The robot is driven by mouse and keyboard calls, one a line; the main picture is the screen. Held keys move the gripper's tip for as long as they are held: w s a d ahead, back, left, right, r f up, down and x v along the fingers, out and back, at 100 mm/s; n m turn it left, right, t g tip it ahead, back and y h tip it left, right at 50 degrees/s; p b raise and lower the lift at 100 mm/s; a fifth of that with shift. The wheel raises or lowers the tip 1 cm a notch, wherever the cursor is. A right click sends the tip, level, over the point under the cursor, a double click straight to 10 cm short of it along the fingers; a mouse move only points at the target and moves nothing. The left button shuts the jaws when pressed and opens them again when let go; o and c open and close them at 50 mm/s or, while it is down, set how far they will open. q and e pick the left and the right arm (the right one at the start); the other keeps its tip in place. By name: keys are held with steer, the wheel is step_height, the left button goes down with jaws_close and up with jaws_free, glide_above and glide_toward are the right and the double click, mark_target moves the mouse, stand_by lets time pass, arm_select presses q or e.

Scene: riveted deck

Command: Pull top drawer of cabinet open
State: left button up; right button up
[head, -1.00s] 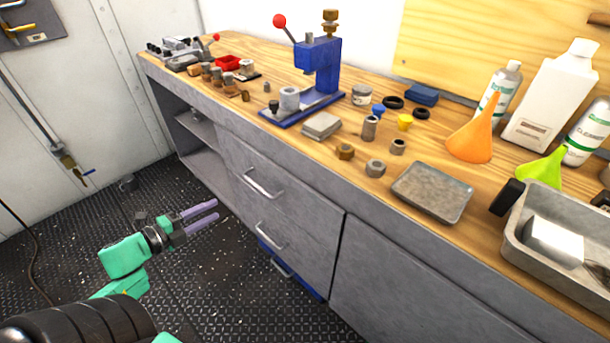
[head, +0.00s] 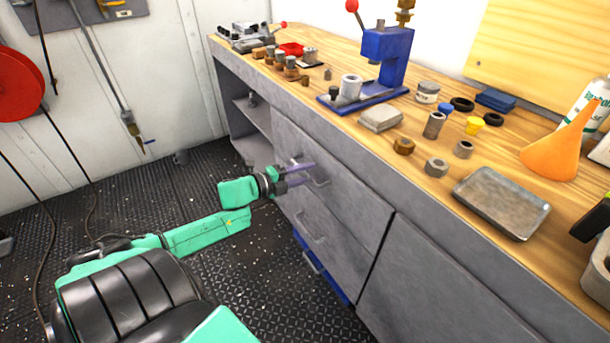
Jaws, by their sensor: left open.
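The grey cabinet has a top drawer (head: 345,202) under the wooden worktop, and it looks shut. Its silver bar handle (head: 318,172) is at the drawer's upper left. My left gripper (head: 312,174) is open, with its purple fingers reaching to the handle from the left. The fingers overlap the handle in the picture; I cannot tell whether they touch it or lie on both sides of it.
A lower drawer handle (head: 313,228) and a blue drawer (head: 318,266) sit below. The worktop (head: 400,172) carries a blue press (head: 385,55), a grey tray (head: 502,202) and an orange funnel (head: 562,150). The deck floor left of the cabinet is mostly clear.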

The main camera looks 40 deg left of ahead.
arm_select(q)
jaws_close()
stand_by(1.4)
